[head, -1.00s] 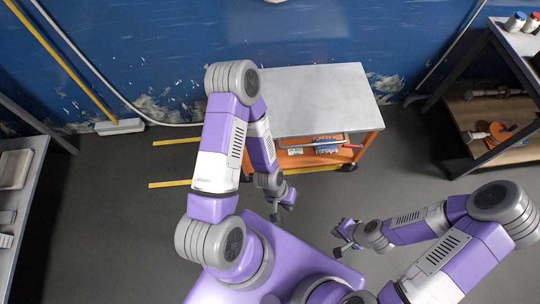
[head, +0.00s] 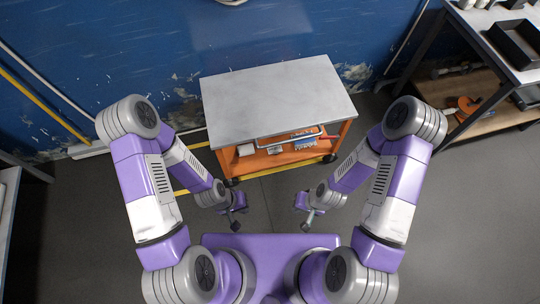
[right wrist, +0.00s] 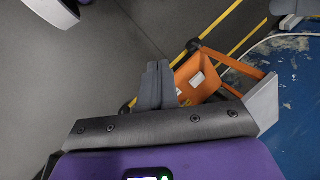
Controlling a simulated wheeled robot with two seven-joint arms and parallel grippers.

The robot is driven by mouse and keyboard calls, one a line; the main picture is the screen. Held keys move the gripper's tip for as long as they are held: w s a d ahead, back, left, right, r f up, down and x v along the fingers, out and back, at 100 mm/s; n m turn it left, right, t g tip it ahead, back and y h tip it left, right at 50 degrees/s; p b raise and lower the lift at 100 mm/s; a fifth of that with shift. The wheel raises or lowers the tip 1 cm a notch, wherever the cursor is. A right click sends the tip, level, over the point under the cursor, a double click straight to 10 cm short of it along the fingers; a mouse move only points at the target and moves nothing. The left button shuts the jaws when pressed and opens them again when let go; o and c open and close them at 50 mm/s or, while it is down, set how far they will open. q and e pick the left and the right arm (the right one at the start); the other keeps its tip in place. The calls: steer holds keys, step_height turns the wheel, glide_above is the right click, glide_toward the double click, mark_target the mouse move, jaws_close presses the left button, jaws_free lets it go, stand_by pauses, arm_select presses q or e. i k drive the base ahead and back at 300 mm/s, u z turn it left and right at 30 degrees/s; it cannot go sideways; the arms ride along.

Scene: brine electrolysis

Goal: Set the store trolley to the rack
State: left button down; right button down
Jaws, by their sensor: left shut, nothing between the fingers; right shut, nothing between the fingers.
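The store trolley (head: 275,95) stands near the blue wall in the middle of the head view. It has a grey top, an orange frame, a front handle bar (head: 290,141) and a lower shelf (head: 275,158) with small items. My left gripper (head: 236,225) is shut and empty, in front of the trolley's left part. My right gripper (head: 308,223) is shut and empty, in front of its right part. Both are apart from the trolley. The right wrist view shows my closed fingers (right wrist: 156,85) with the trolley's orange shelf (right wrist: 196,78) beyond them.
A dark-framed rack (head: 465,75) stands at the right, with a black tray (head: 515,45) on top and an orange item (head: 463,105) on its wooden lower shelf. Yellow floor lines (head: 195,147) run left of the trolley. Another table edge (head: 8,205) shows at far left. Floor right of the trolley is clear.

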mark_target(262, 106)
steer(key=k, duration=0.55)
steer(key=u, duration=0.55)
steer(key=i, duration=1.05)
steer(key=z, duration=0.7)
